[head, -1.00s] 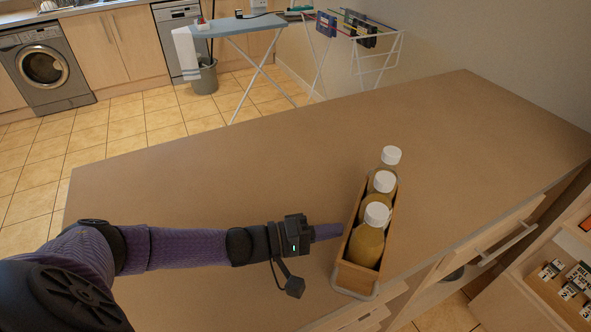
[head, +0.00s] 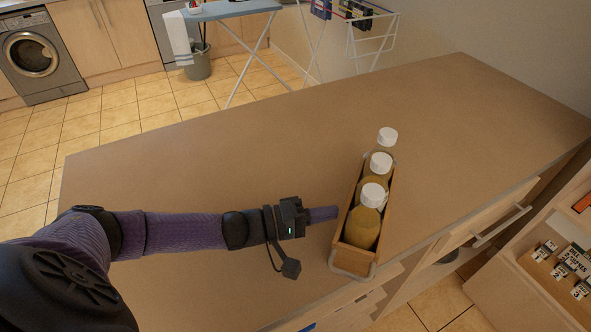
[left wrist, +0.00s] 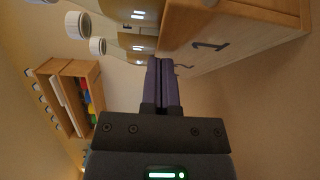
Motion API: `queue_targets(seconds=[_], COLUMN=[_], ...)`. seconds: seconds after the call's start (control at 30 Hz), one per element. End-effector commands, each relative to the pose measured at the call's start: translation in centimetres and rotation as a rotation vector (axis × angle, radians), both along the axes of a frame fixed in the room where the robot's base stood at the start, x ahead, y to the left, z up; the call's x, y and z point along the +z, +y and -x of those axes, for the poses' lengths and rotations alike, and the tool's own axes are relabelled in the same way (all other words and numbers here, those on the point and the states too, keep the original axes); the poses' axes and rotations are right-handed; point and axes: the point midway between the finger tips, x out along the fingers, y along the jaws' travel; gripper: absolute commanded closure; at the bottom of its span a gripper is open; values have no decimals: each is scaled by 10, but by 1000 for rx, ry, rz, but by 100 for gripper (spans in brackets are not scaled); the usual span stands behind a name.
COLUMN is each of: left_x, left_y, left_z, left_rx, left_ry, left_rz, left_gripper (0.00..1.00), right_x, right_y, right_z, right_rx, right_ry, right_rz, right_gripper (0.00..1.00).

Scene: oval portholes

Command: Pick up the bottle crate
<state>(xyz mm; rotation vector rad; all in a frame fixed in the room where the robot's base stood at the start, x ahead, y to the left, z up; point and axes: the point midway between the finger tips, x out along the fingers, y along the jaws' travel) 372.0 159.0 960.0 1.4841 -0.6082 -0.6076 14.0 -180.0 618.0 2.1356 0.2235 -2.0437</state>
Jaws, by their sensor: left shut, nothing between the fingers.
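The bottle crate (head: 340,257) is a narrow wooden box with a metal loop handle at its near end. It stands on the brown counter (head: 230,160) near the front edge. Three bottles with white caps and yellowish contents, such as the nearest bottle (head: 365,220), stand in it in a row. My left gripper (head: 332,213) is shut and empty just left of the crate's long side. In the left wrist view the shut fingers (left wrist: 162,85) point at the crate (left wrist: 235,35), which carries a number 1. I cannot tell whether the fingertips touch it. My right gripper is out of view.
An open drawer (head: 545,265) with small labelled boxes is at the lower right. The counter left of and behind the crate is clear. An ironing board (head: 235,10) and a drying rack (head: 360,30) stand beyond the counter.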

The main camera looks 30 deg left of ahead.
Motion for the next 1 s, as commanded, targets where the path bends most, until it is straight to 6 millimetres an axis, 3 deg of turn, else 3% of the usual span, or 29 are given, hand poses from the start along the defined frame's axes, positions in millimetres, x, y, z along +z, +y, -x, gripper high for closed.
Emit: queue_targets(seconds=[0.33,0.7,1.0], left_x=[0,-1,-1], left_y=[5,63,69], left_z=[4,63,71], left_rx=[1,1,0], left_ry=[1,4,1], left_rz=[-3,-2,-2], left_gripper=[100,100,100], right_x=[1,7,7], right_y=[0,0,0], right_z=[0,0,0], right_rx=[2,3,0], right_ry=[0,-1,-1], right_rz=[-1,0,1], right_gripper=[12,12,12])
